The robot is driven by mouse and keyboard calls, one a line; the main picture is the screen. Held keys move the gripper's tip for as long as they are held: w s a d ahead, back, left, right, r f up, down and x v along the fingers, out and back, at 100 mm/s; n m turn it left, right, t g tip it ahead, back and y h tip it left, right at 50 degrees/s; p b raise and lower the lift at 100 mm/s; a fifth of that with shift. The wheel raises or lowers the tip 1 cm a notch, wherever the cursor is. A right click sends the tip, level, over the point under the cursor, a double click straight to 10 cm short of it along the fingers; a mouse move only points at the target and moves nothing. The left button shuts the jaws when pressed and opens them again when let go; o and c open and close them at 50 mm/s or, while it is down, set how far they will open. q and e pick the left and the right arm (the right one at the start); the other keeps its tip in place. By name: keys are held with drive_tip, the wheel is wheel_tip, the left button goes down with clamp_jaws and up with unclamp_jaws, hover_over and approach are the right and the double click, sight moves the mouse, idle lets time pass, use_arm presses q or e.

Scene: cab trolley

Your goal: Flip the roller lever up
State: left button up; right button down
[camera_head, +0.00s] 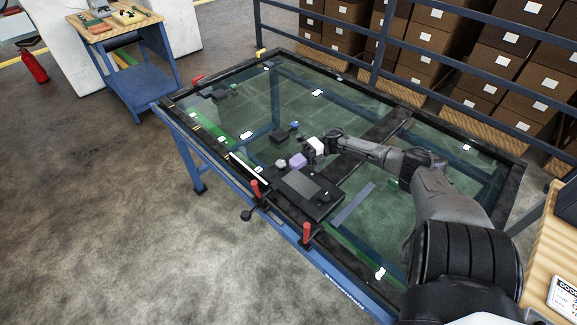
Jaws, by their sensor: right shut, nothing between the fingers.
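A blue-framed trolley (345,272) carries a glass panel with a black border. Red-handled levers stand on its edge: one at the near side (255,189), one nearer the near corner (307,233), and one at the far left (198,79). A dark arm with a round knob (247,215) sticks out beside the near-side lever. I cannot tell which part is the roller lever. My right gripper (305,152) is shut and empty above the glass, beyond the black device, apart from the red levers; its fingertips are small and unclear. My left gripper is not in view.
A black device with a grey screen (300,184) lies at the near edge, with a purple piece (297,160) beyond it. A blue railing (375,45) and stacked boxes (432,60) stand behind. A tool cart (150,85) is at the upper left.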

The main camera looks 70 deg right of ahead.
sight(257, 190)
drive_tip(key=x, duration=1.2)
